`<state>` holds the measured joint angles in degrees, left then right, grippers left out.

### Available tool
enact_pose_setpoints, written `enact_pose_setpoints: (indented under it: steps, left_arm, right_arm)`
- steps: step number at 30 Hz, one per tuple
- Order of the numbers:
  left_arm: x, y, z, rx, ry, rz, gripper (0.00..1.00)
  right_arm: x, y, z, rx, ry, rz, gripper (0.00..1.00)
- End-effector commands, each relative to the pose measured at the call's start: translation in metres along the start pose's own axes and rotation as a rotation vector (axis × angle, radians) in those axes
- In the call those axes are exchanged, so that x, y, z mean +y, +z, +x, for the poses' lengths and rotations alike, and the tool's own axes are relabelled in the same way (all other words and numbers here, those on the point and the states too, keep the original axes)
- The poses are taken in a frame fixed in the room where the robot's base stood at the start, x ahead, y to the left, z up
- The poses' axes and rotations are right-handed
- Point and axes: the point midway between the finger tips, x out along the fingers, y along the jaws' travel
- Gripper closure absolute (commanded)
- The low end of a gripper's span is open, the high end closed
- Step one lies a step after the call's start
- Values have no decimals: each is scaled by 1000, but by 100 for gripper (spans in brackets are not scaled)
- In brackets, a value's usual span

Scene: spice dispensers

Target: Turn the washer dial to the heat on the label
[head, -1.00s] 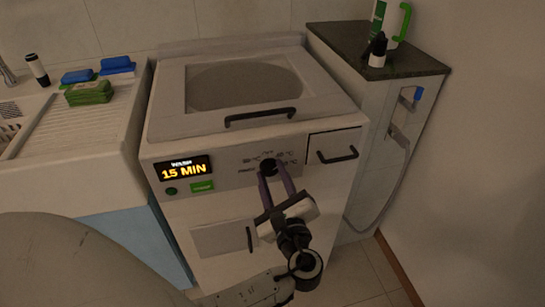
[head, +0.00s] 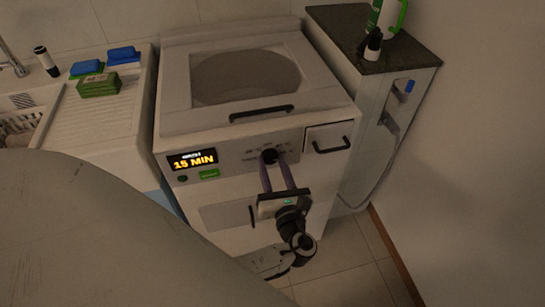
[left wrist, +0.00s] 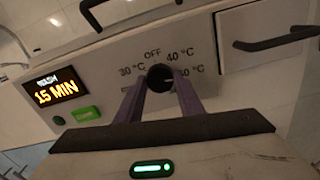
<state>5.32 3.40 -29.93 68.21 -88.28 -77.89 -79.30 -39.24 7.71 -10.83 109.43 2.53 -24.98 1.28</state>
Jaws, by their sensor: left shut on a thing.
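The washer (head: 255,110) has a black round dial (head: 269,156) on its front panel, which also shows in the left wrist view (left wrist: 160,76). Around the dial I read OFF at the top, 30 °C at left, 40 °C at upper right and a partly hidden °C mark at right. Another mark at lower left is hidden by a finger. A faint pale mark on the dial seems to face right, but I cannot tell exactly. My left gripper (left wrist: 160,88) is shut on the dial, one purple finger on each side. I cannot see a readable clothing label.
A lit display (head: 192,160) reads 15 MIN, with a green button (head: 209,174) below it. A drawer with a black handle (head: 331,146) is right of the dial. A sink counter (head: 115,110) stands left, and a dark-topped cabinet (head: 350,35) stands right.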

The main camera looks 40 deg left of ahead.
Motion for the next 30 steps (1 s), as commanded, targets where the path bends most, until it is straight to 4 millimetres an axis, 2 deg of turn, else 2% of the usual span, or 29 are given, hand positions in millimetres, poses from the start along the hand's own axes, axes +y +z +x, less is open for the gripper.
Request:
enact_pose_setpoints:
  steps: [16, 17, 20, 30]
  left_arm:
    - [0, 0, 1, 1, 2, 27, 88]
    - [0, 0, 1, 1, 2, 27, 64]
    - [0, 0, 1, 0, 2, 27, 47]
    - [0, 3, 0, 0, 1, 25, 47]
  right_arm:
    - [-1, -1, -2, -3, -2, -1, 100]
    - [-1, -1, -2, -3, -2, -1, 100]
    - [-1, -1, -2, -3, -2, -1, 100]
    - [-1, -1, -3, -3, -2, -1, 100]
